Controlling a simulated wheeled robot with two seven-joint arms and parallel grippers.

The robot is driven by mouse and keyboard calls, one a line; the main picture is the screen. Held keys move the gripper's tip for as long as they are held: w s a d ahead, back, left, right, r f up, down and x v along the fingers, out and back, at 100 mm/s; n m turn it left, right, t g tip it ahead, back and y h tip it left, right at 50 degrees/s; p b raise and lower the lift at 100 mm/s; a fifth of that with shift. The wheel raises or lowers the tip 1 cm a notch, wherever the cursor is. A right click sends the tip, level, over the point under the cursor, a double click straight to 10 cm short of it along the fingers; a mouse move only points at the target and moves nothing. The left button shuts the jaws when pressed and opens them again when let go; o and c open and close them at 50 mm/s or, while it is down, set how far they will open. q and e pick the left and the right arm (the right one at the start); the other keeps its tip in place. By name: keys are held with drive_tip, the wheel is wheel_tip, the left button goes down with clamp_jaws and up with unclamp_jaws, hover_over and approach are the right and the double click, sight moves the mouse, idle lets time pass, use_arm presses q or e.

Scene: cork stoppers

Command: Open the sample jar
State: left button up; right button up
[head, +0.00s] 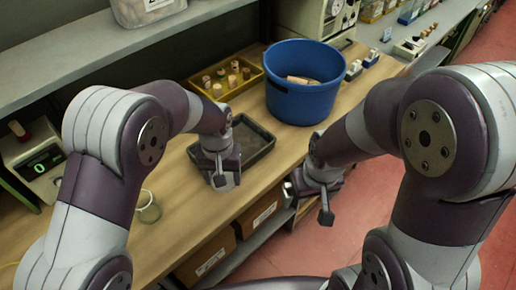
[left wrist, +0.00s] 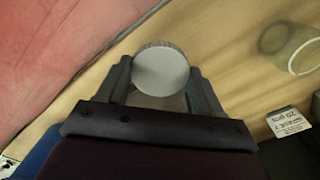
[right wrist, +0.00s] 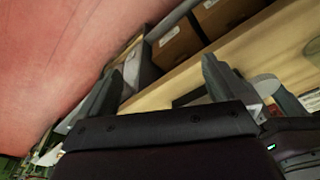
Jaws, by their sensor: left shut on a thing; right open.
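The sample jar (left wrist: 162,72) shows in the left wrist view as a round pale lid with part of a see-through body below it. It sits between the two fingers of my left gripper (head: 223,178), which is shut on it. In the head view that gripper is over the near edge of the dark tray, and the jar is mostly hidden there. My right gripper (head: 325,200) is at the table's front edge, to the right of the left one. In the right wrist view (right wrist: 170,60) its fingers are apart with nothing between them.
A dark tray (head: 262,152) lies on the wooden table. Behind it are a yellow tray (head: 248,88) with several corks and a blue bin (head: 303,100). An open glass container (head: 148,208) stands at the left. Cardboard boxes (head: 258,215) sit under the table edge.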

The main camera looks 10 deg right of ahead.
use_arm(q)
drive_tip(key=shift+d+f, duration=0.1)
drive_tip(key=shift+d, duration=0.1)
drive_tip(key=p, duration=0.3)
hover_over(194, 191)
wheel_tip(194, 191, down, 7)
drive_tip(key=shift+d+r, duration=0.15)
wheel_tip(194, 191, down, 4)
drive_tip(key=shift+r+p, duration=0.25)
drive_tip(key=shift+p, duration=0.3)
drive_tip(key=shift+w+f, duration=0.1)
drive_tip(key=shift+f, duration=0.35)
use_arm(e)
drive_tip(key=r, duration=0.4)
drive_tip(key=shift+s+d+r, duration=0.15)
drive_tip(key=shift+s+d, duration=0.15)
drive_tip(key=shift+s, duration=0.1)
use_arm(q)
drive_tip(key=shift+f+b, duration=0.2)
drive_tip(key=shift+b, duration=0.1)
drive_tip(key=o, duration=1.2)
drive_tip(key=shift+r, duration=0.1)
